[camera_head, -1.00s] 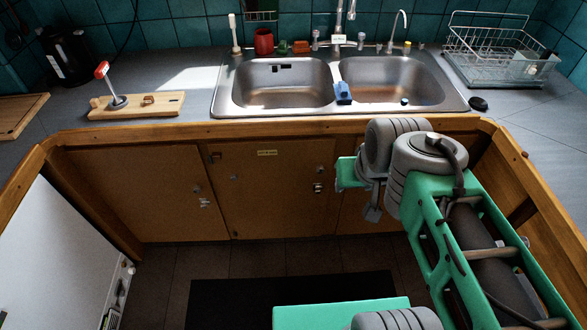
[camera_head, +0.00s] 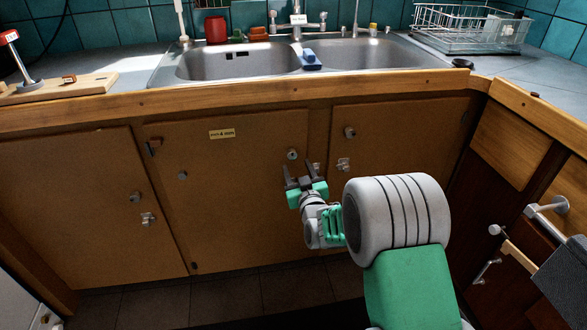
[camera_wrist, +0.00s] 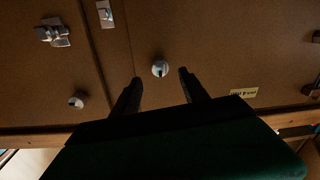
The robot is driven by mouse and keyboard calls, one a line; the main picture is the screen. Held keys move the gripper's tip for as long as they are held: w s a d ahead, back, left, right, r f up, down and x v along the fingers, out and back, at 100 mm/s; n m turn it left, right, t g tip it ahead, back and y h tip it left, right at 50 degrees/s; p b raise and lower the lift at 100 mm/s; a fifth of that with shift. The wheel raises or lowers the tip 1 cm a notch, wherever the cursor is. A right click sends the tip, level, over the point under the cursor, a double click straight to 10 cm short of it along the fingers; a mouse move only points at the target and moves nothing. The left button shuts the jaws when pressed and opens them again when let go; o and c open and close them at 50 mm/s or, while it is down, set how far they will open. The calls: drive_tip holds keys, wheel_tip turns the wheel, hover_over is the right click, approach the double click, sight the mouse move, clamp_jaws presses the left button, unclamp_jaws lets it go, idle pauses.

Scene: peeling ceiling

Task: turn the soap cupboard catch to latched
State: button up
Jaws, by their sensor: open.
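The middle brown cupboard door (camera_head: 235,205) under the sink is closed and bears a small yellow label (camera_head: 222,133), too small to read surely. A round metal fitting with a dark slot (camera_head: 292,154) sits near the door's upper right. A pale catch plate (camera_head: 316,167) is below and right of it, by the door gap, partly hidden by a finger. My gripper (camera_head: 299,169) is open and empty in front of the door. In the wrist view the round fitting (camera_wrist: 160,68) shows between and just beyond my fingertips (camera_wrist: 160,78); touch cannot be told. The catch plate (camera_wrist: 105,13) is at the top.
The right door has its own knob (camera_head: 350,132) and catch (camera_head: 343,164) close by. The wooden counter edge (camera_head: 230,98) runs above the doors. A drawer handle (camera_head: 547,206) sticks out at the right. Dark floor lies below.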

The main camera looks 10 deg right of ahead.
sight(292, 156)
drive_tip(key=w+b, duration=0.1)
drive_tip(key=w, duration=0.5)
drive_tip(key=shift+w+a, duration=0.1)
drive_tip(key=shift+w, duration=0.05)
drive_tip(key=shift+c, duration=0.3)
clamp_jaws()
